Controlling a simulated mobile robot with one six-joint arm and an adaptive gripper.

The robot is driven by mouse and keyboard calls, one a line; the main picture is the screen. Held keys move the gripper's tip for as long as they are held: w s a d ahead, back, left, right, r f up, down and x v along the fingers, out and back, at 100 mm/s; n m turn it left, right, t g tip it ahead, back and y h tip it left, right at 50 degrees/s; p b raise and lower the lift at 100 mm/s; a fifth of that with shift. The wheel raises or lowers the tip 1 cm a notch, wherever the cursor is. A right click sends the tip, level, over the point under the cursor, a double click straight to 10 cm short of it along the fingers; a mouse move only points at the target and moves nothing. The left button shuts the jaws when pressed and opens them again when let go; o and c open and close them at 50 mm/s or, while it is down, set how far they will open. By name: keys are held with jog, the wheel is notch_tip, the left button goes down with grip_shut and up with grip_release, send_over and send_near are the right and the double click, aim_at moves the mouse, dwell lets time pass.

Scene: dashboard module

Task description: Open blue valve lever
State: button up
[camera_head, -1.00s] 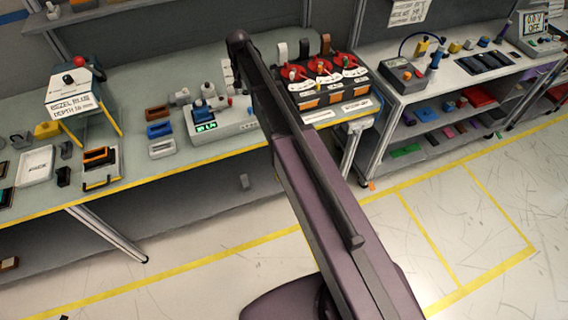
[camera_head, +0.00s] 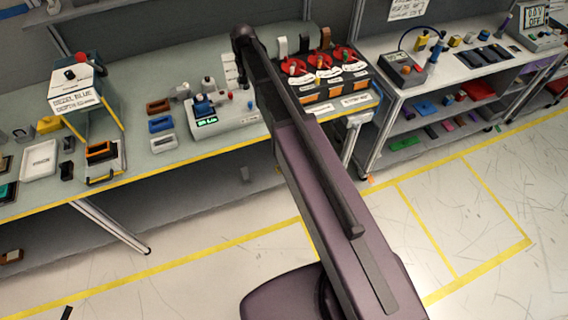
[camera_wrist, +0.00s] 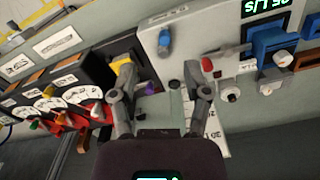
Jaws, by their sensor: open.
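A small blue lever (camera_wrist: 165,42) stands on the pale panel of a module with a lit green display (camera_wrist: 263,7) in the wrist view. A red lever (camera_wrist: 207,63) is on the same panel to its right. A larger blue block (camera_wrist: 272,46) with grey knobs lies further right. My gripper (camera_wrist: 157,82) is open, its two fingers apart, below the blue lever in the picture. A small purple piece (camera_wrist: 150,88) shows between the fingers. I cannot tell contact. In the head view the module (camera_head: 224,129) sits on the bench, and my arm hides the gripper.
A black unit with red dials (camera_head: 322,66) and several levers stands right of the module; it is at left in the wrist view (camera_wrist: 63,97). Coloured blocks (camera_head: 158,107) lie left of the module. The floor (camera_head: 462,215) is open.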

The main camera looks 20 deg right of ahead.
jog(key=s+d+f+b, duration=0.1)
jog(key=s+f+b, duration=0.4)
jog(key=s, duration=0.3)
jog(key=s+d+f+n+b, duration=0.1)
jog(key=s+d+f+b, duration=0.1)
jog(key=s+f+b, duration=0.3)
jog(key=s+d+f+n+b, duration=0.1)
jog(key=s+f+b, duration=0.4)
jog(key=s, duration=0.7)
jog(key=shift+d+f, duration=0.2)
jog(key=shift+d, duration=0.55)
jog(key=shift+a, duration=0.1)
